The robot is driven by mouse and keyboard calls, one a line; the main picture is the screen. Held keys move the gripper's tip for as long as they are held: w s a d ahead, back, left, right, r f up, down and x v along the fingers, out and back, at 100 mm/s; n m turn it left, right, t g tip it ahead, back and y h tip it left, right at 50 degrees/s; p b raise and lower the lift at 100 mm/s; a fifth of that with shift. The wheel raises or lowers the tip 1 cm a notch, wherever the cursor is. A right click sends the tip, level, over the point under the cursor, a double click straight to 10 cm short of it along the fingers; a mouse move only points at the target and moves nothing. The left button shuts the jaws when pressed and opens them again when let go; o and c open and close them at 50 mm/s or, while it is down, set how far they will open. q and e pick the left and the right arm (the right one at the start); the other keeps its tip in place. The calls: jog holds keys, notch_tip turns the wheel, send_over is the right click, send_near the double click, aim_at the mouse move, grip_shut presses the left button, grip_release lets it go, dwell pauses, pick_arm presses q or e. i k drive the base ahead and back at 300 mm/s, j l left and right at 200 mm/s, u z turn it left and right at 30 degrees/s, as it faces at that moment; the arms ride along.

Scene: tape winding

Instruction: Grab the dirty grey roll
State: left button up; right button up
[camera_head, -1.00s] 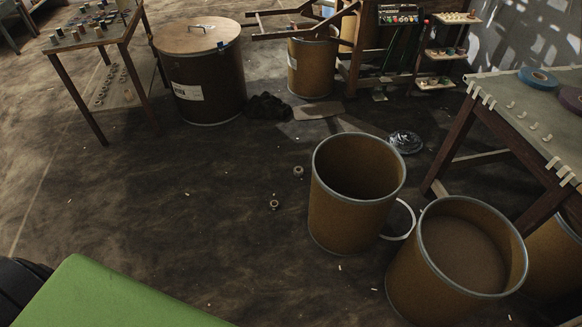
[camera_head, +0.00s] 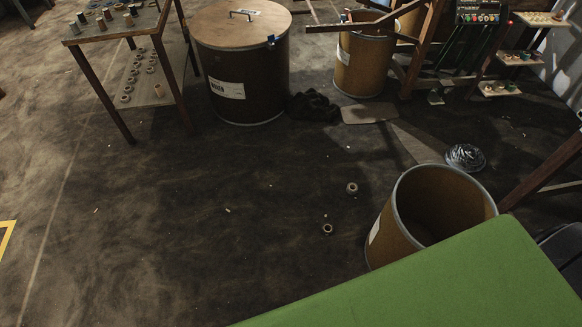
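Two small rolls lie on the dark floor near the middle of the head view. The upper one is a greyish roll (camera_head: 352,188). The lower one is a browner roll (camera_head: 328,229) with a dark centre, slightly to the left. Both are small in the picture, so I cannot tell for sure which is the dirty grey one. Neither of my grippers shows in the head view.
An open brown drum (camera_head: 381,232) stands right of the rolls, partly hidden by a green panel at lower right. A lidded drum (camera_head: 214,55) and a table (camera_head: 88,35) with spools are behind. A shiny disc (camera_head: 465,157) lies at right. The left floor is clear.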

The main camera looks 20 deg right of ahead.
aim_at(349, 191)
jog(key=i+j+u, duration=0.15)
jog(key=i, duration=0.4)
jog(key=i+j+u, duration=0.2)
jog(key=i, duration=0.4)
jog(key=i+z, duration=0.25)
jog(key=z, duration=0.2)
jog(key=i+z, duration=0.4)
jog(key=i+j+z, duration=0.1)
jog(key=z, duration=0.35)
jog(key=i+j+z, duration=0.2)
jog(key=z, duration=0.2)
jog(key=i, duration=0.05)
